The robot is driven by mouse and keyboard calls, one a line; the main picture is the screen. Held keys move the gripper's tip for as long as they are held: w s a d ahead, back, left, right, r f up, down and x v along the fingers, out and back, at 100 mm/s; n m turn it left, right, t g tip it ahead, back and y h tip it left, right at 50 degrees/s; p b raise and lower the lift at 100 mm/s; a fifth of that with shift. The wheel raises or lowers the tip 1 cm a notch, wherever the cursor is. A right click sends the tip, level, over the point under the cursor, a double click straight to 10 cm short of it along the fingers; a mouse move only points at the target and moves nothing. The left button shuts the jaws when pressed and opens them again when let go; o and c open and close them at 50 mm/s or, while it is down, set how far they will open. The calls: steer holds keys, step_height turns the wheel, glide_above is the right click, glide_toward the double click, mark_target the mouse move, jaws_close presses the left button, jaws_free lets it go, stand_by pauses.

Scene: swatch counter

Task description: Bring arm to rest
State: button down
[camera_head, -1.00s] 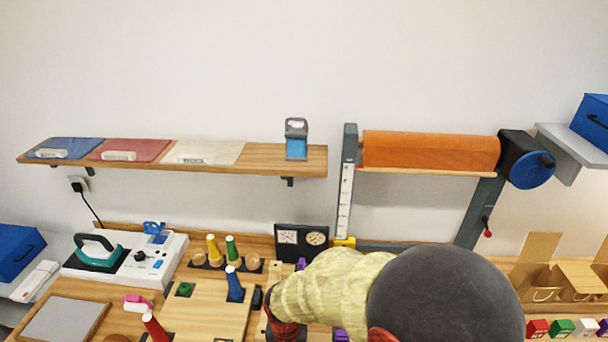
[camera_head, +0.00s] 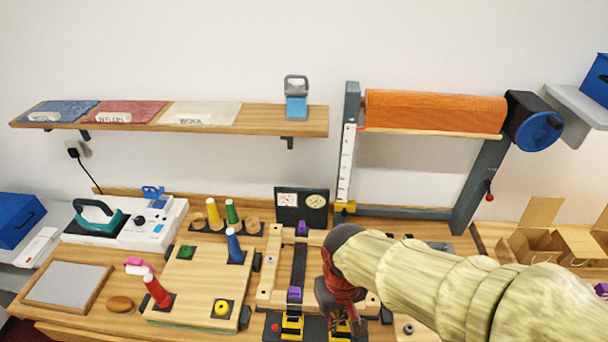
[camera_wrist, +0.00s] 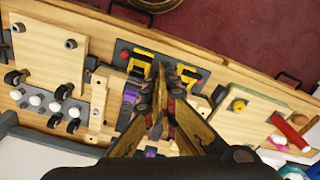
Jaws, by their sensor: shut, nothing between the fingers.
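My arm (camera_head: 430,280) reaches in from the lower right of the head view, in a pale yellow ribbed sleeve. My gripper (camera_head: 338,318) points down over the front middle of the counter, above the wooden frame. In the wrist view my gripper (camera_wrist: 160,118) has its fingers together with nothing between them. Below it lie black and yellow clamps (camera_wrist: 190,76) on dark plates and purple blocks (camera_wrist: 128,95). It appears to be above these parts; whether it touches any is hard to tell.
Left of my gripper stands a wooden board (camera_head: 190,285) with coloured cones and a yellow knob. An iron (camera_head: 97,217) is at the back left. A roller (camera_head: 435,111) on a grey stand and a shelf (camera_head: 260,120) are behind. Open cardboard boxes (camera_head: 545,243) stand right.

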steer(key=s+d+r+m+t+b, duration=0.1)
steer(key=d+r+t+b, duration=0.1)
steer(key=d, duration=0.4)
steer(key=s+d+r+m+t+b, duration=0.2)
steer(key=d+r+t+b, duration=0.1)
steer(key=d+r+b, duration=0.2)
steer(key=shift+d+m+b, duration=0.3)
steer(key=shift+d+b, duration=0.05)
steer(key=shift+d, duration=0.4)
steer(key=c, duration=2.5)
jaws_free()
